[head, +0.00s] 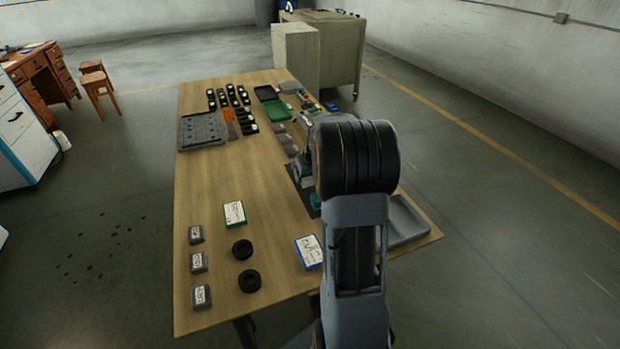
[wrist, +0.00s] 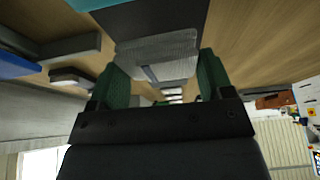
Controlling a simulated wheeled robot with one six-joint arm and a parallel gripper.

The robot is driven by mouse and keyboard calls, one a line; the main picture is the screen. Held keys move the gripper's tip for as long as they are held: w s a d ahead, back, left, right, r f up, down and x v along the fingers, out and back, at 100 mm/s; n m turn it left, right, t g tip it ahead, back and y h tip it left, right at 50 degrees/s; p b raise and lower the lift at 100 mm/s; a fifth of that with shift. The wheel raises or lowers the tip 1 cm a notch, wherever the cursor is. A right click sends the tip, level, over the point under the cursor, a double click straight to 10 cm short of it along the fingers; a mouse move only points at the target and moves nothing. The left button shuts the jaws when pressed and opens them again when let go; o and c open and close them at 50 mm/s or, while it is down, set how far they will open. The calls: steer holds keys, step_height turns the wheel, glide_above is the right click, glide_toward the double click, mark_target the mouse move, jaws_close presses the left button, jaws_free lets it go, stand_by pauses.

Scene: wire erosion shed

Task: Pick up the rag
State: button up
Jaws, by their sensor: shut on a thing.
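The rag (wrist: 160,48) is a pale grey, folded cloth with a ribbed surface, seen at the top middle of the wrist view. My gripper (wrist: 160,68) has green fingers on either side of it and is shut on it. The rag is over or close to a dark mat (wrist: 155,20); I cannot tell whether it touches it. In the head view, my arm hides most of the gripper, and a small grey patch beside the arm may be the rag or part of my gripper.
The wooden table (head: 205,180) holds a grey tray (head: 405,220) at the right edge, white-labelled boxes, two black rings (head: 249,281) and small grey blocks at the near end. A grey slotted tray (head: 201,131) and a green tray (head: 278,110) lie farther back. The table's left middle is clear.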

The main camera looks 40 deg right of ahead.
steer(key=w+d+r+p, duration=0.2)
steer(key=d+r, duration=0.9)
steer(key=d, duration=0.2)
steer(key=shift+w+d, duration=0.15)
steer(key=shift+d, duration=0.25)
steer(key=shift+r, duration=0.1)
